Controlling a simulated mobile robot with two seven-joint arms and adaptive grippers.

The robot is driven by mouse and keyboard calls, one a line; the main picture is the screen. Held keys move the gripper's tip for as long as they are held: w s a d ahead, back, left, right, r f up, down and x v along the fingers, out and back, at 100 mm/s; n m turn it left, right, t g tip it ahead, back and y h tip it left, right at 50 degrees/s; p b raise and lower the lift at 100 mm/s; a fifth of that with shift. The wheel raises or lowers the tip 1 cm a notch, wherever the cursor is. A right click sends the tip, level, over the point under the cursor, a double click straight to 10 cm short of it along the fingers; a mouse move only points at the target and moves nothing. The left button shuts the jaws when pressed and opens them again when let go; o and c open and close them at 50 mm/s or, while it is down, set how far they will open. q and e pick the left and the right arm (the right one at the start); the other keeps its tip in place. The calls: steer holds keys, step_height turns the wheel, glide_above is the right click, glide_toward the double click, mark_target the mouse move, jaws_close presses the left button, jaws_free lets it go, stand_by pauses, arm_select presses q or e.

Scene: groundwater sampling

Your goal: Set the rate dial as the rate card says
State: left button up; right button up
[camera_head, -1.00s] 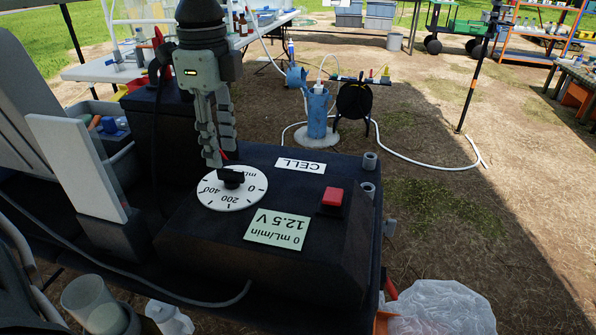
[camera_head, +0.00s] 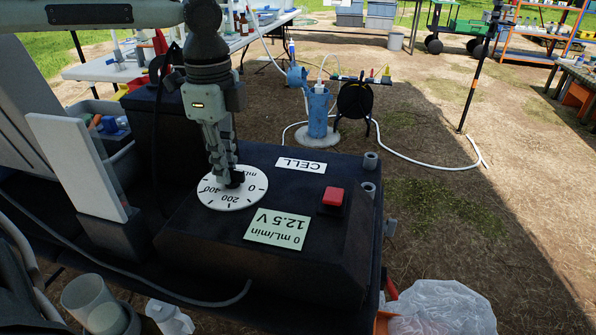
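The rate dial (camera_head: 232,201) is a white disc on top of a black box, with 0, 200, 400 and "mL" printed around it, upside down to me. Its black knob (camera_head: 238,179) shows beside my fingertips. My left gripper (camera_head: 226,178) comes down from above, its fingertips at the left side of the knob. The fingers overlap in this view and hide part of the dial, so I cannot tell whether they grip the knob. The pale green display (camera_head: 276,229) reads 0 mL/min and 12.5 V. No readable rate card shows. My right gripper is out of view.
A red button (camera_head: 333,197) and a CELL label (camera_head: 301,165) are on the same box (camera_head: 200,257). A blank white panel (camera_head: 78,166) stands at the left. A clear plastic bag (camera_head: 440,308) lies at the front right. A blue wellhead (camera_head: 318,112) and hose reel (camera_head: 354,101) stand behind.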

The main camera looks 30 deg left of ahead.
arm_select(q)
jaws_close()
steer(key=m, duration=0.5)
steer(key=shift+w, duration=0.15)
steer(key=m, duration=0.5)
steer(key=shift+w+d+m, duration=0.15)
steer(key=shift+m, duration=0.15)
steer(key=m, duration=0.5)
steer(key=shift+w+d, duration=0.1)
steer(key=shift+d, duration=0.05)
steer(key=m, duration=0.2)
steer(key=shift+m, duration=0.4)
steer(key=m, duration=0.3)
steer(key=shift+w+d, duration=0.1)
steer(key=shift+d, duration=0.05)
steer(key=o, duration=0.7)
jaws_free()
steer(key=shift+c, duration=0.2)
